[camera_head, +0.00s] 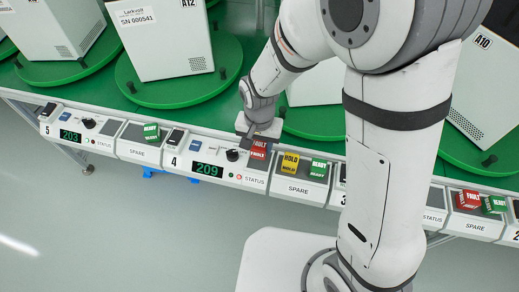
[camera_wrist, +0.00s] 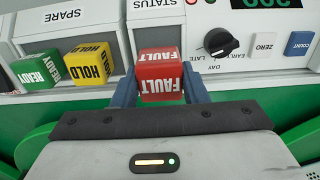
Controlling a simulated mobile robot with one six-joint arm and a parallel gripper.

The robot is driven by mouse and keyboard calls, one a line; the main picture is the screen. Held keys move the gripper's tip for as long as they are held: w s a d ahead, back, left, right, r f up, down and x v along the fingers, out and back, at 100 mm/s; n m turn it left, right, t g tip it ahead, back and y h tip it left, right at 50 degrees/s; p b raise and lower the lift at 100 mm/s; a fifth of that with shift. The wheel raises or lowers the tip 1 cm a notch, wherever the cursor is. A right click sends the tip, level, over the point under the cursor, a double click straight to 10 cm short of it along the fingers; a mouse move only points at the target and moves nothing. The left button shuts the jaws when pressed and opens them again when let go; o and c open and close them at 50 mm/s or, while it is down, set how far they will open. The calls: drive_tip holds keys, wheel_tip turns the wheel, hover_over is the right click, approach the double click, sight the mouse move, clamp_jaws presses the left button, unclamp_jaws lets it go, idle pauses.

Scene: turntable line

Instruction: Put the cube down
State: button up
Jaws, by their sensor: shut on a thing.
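My gripper (camera_head: 259,147) is shut on the red FAULT cube (camera_wrist: 160,72), with one blue-grey finger on each side of it. In the head view the red cube (camera_head: 258,151) is at the STATUS section (camera_head: 255,181) of station 4, beside the 209 display. In the wrist view it overlaps the near part of the STATUS panel (camera_wrist: 157,22). Whether its underside touches the panel cannot be told. The yellow HOLD cube (camera_wrist: 90,62) and green READY cube (camera_wrist: 38,68) stand together on the SPARE section, apart from my gripper.
A black knob (camera_wrist: 217,41), a white ZERO button (camera_wrist: 264,45) and a blue COUNT button (camera_wrist: 299,43) are beside the STATUS section. Green turntables (camera_head: 170,92) with white cabinets (camera_head: 160,40) stand behind the panels. Grey floor lies in front.

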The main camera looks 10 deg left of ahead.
sight(260, 152)
drive_tip(key=shift+f, duration=1.75)
drive_tip(key=shift+s+d, duration=0.1)
drive_tip(key=shift+f, duration=0.15)
drive_tip(key=o, duration=1)
wheel_tip(260, 152, up, 12)
drive_tip(key=shift+r+p, duration=0.2)
drive_tip(key=shift+p, duration=0.2)
drive_tip(key=s+d+r, duration=0.2)
drive_tip(key=d+r, duration=0.1)
drive_tip(key=d, duration=0.4)
drive_tip(key=s+d+r+t, duration=0.1)
drive_tip(key=s+d+r, duration=0.1)
drive_tip(key=d, duration=0.6)
drive_tip(key=s+d+r+n+t, duration=0.1)
drive_tip(key=s+d+r, duration=0.2)
drive_tip(key=d, duration=0.4)
drive_tip(key=shift+d+r, duration=0.35)
drive_tip(key=shift+r, duration=0.55)
